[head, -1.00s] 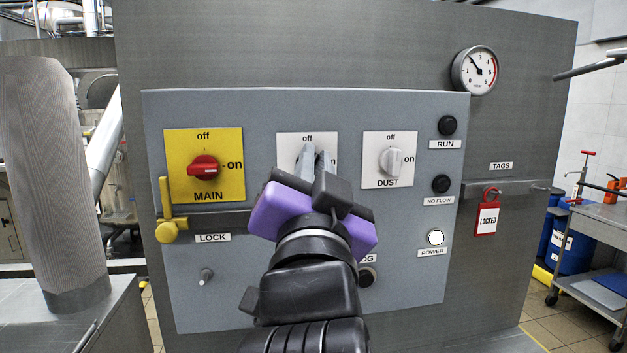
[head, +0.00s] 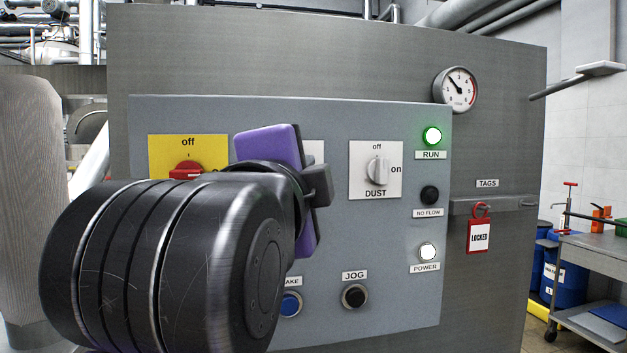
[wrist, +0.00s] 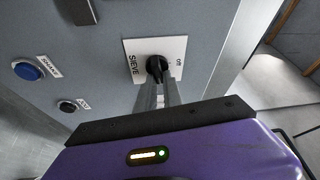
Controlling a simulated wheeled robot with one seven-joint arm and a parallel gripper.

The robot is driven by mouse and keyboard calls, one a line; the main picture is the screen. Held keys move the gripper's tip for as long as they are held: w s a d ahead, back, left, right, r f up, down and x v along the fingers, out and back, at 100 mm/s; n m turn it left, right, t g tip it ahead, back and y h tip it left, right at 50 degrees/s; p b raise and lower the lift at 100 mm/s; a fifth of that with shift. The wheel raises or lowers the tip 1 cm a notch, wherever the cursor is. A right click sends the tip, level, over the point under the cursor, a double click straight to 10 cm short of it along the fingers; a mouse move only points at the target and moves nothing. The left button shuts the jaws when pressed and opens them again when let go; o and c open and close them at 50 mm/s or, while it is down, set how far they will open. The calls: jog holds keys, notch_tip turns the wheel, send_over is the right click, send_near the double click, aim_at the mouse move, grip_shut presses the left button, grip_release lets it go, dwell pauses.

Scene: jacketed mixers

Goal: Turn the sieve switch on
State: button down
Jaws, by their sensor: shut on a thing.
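The sieve switch (wrist: 156,65) shows in the wrist view as a dark round base on a white plate (wrist: 131,52) marked SIEVE and off. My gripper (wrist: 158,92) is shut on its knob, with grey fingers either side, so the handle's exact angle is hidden. In the head view my purple gripper body (head: 268,147) stands nearly upright against the panel and covers the sieve switch. Only a strip of the sieve plate (head: 314,152) shows beside it. The RUN lamp (head: 432,136) is lit green.
The dust switch (head: 378,171) is close on the right, its knob upright toward off. The red main switch (head: 187,168) is partly behind my arm. Below are a blue button (head: 291,304) and the black JOG button (head: 354,296). The POWER lamp (head: 428,252) is lit; NO FLOW (head: 430,195) is dark.

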jog(key=shift+f+m+g, duration=0.1)
jog(key=shift+m+g, duration=0.2)
jog(key=shift+m, duration=0.7)
jog(key=c, duration=1.5)
grip_release()
jog(key=shift+s+a+b, duration=0.2)
jog(key=shift+s+b, duration=0.1)
jog(key=shift+s, duration=1.65)
jog(key=shift+s+a+b, duration=0.2)
jog(key=shift+s+b, duration=0.1)
jog(key=shift+s, duration=1.6)
